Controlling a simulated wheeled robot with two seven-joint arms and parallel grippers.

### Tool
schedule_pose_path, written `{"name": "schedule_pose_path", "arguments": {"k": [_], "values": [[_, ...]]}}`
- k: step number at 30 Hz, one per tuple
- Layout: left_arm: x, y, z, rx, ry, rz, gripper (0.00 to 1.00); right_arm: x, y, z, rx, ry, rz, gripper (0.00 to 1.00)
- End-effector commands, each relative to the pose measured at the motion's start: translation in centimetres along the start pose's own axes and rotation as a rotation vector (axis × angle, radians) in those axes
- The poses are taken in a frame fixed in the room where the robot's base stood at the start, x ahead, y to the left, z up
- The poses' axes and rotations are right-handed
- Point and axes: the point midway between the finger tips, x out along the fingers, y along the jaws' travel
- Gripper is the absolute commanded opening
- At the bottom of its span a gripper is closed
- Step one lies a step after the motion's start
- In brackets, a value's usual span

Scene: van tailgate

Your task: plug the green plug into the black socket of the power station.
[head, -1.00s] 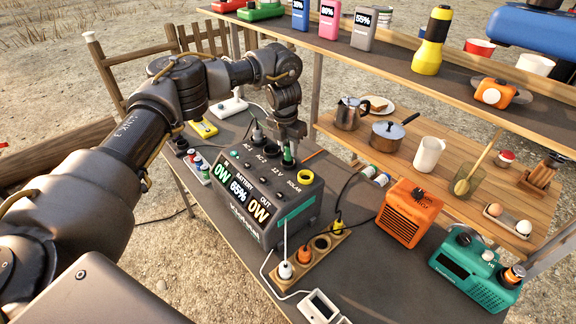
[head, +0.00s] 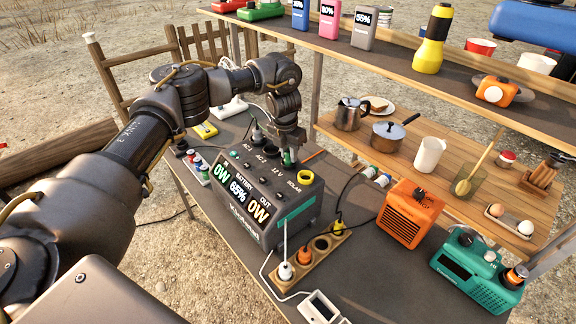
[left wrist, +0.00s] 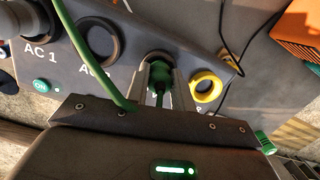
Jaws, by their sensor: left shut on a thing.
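The power station (head: 262,215) stands on the grey table with its socket row on the sloping top. My left gripper (head: 289,155) points down over that row and is shut on the green plug (head: 286,160). In the left wrist view the plug (left wrist: 158,92) sits between the two fingers, its green cable running up at the left. A dark round socket (left wrist: 158,57) lies directly at the fingertips, partly hidden by them. I cannot tell how deep the plug is in it. Another dark-ringed socket, AC 2 (left wrist: 97,40), is empty beside it. My right gripper is not in view.
A yellow-ringed socket (head: 306,171) is close on the right of the fingers. A grey plug (head: 257,133) stands in AC 1. A wooden strip with plugs (head: 318,257), an orange heater (head: 409,214) and a teal radio (head: 477,271) are to the right. A shelf (head: 400,60) is behind.

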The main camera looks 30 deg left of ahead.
Motion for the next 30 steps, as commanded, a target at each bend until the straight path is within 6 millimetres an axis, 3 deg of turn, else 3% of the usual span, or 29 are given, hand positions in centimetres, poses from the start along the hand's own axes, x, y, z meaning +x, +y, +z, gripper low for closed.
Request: {"name": "schedule_pose_path", "arguments": {"k": [1, 6, 17, 30], "values": [[0.0, 0.0, 0.0, 0.000, 0.000, 0.000, 0.28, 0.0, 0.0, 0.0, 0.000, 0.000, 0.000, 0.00], [0.0, 0.0, 0.0, 0.000, 0.000, 0.000, 0.49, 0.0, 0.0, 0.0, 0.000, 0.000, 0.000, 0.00], [-0.6, 0.0, 0.1, 0.000, -0.002, 0.000, 0.49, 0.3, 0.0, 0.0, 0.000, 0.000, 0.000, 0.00], [-8.7, 0.1, 0.1, 0.001, -0.003, 0.002, 0.49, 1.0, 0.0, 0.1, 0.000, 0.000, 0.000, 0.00]]}}
